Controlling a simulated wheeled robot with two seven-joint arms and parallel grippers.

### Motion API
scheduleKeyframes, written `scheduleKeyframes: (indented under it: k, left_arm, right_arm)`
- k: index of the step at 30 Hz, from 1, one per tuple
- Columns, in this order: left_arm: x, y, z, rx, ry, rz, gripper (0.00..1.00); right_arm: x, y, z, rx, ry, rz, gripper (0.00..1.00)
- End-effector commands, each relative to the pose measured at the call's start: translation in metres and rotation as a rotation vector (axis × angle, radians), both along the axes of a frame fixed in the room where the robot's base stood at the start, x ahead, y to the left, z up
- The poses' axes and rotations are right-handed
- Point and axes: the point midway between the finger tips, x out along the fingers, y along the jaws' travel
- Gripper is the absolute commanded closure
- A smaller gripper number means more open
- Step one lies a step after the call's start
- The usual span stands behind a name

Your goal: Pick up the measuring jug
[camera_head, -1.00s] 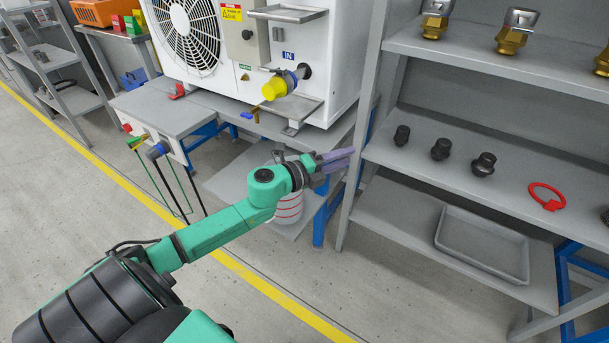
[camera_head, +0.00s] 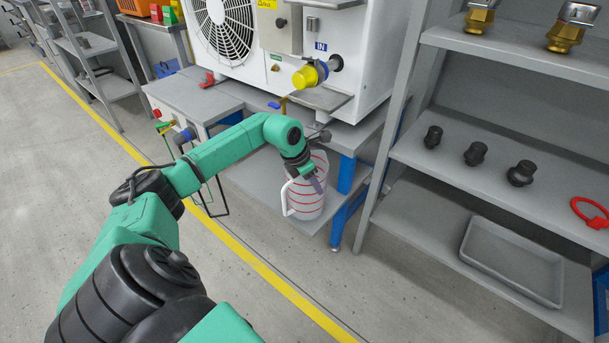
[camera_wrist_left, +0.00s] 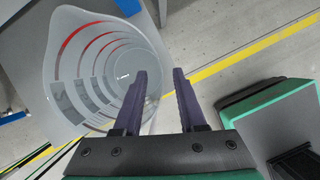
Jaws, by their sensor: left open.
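The measuring jug (camera_head: 305,192) is clear-white with red bands and a white handle on its left side. It stands upright on the lower shelf of the bench in the head view. My left gripper (camera_head: 317,180) is at the jug, in front of part of it near its top. In the left wrist view the jug (camera_wrist_left: 75,65) shows from above with its open mouth at upper left. The left finger overlaps the jug's edge in the picture; contact cannot be told. My right gripper is not in view.
The bench's lower shelf (camera_head: 250,180) has a blue leg (camera_head: 347,175) right of the jug. A grey rack (camera_head: 420,215) with black fittings (camera_head: 475,153) and a tray (camera_head: 512,262) stands at right. A white fan unit (camera_head: 375,50) is above. Floor in front is clear.

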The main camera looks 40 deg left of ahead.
Motion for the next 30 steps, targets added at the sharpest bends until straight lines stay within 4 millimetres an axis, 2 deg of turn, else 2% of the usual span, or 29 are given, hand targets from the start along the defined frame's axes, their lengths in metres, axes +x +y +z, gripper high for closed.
scheduleKeyframes:
  k: [1,4,12,14,15,16,30]
  left_arm:
    - [0.004,-0.001,-0.013,-0.005,0.001,0.002,0.6]
    - [0.01,-0.003,-0.029,-0.004,-0.001,0.0,0.6]
    - [0.013,-0.003,-0.034,-0.002,0.0,0.001,0.6]
    - [0.013,-0.003,-0.034,-0.002,0.0,0.001,0.83]
    - [0.013,-0.003,-0.034,-0.002,0.0,0.001,0.98]
    - [0.013,-0.003,-0.034,-0.002,0.0,0.001,1.0]
    - [0.013,-0.003,-0.034,-0.002,0.0,0.0,1.0]
  right_arm:
    - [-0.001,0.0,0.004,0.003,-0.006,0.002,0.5]
    - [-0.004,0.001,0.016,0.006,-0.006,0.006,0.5]
    - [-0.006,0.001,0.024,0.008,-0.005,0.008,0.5]
    - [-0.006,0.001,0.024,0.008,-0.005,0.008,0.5]
    - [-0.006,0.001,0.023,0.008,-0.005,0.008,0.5]
    - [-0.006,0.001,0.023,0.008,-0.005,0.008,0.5]
    - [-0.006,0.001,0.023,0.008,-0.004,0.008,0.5]
